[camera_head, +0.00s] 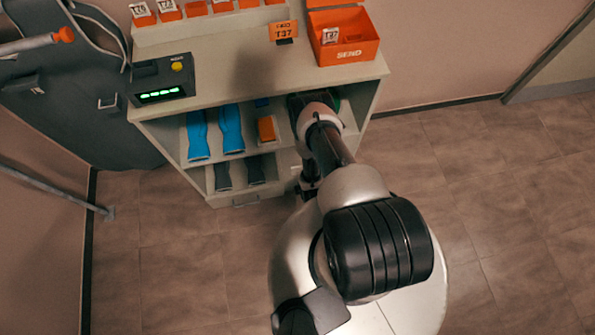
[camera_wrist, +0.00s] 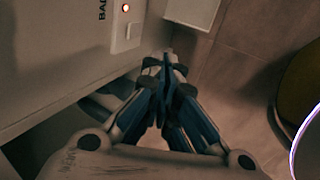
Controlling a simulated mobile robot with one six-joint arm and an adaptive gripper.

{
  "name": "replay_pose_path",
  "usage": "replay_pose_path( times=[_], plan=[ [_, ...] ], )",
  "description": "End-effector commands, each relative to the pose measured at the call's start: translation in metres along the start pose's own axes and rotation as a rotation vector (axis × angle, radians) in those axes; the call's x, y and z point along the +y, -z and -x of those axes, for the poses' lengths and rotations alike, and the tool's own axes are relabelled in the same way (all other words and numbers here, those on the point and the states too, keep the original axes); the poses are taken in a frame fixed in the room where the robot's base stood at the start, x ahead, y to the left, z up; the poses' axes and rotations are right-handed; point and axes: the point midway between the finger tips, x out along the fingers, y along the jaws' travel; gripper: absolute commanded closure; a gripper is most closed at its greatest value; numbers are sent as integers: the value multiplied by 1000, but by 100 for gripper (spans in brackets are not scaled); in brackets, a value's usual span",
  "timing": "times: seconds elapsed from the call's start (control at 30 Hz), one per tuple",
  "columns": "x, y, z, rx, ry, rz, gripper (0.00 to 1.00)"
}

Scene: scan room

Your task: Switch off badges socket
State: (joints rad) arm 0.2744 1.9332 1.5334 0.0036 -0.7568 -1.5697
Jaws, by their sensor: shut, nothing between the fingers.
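The badges socket (camera_wrist: 122,40) is a pale plate on a cabinet's grey side panel, at the top of the wrist view. Beside it is a label (camera_wrist: 102,10) of which only "BAD" shows. A small red light (camera_wrist: 126,7) glows above a pale rocker switch (camera_wrist: 131,30). My gripper (camera_wrist: 167,60) is shut and empty, its fingertips right of and below the socket in the picture. They look apart from the switch. In the head view my arm hides the gripper and the socket is not seen.
In the head view a shelf unit (camera_head: 220,87) holds blue items (camera_head: 231,128), an orange SEND box (camera_head: 347,50) and a green-lit display device (camera_head: 160,92). A white box-like thing (camera_wrist: 192,12) stands near the fingertips in the wrist view. Floor (camera_head: 480,190) at right is clear.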

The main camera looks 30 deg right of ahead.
Motion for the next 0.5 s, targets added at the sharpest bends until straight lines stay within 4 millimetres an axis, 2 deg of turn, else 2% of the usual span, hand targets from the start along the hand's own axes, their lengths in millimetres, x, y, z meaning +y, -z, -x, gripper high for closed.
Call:
replay_pose_path(
  times=[0.3,0.5],
  plan=[
    [0,0,-3,0,1,-1,100],
    [-1,0,-29,0,0,-1,100]
  ],
)
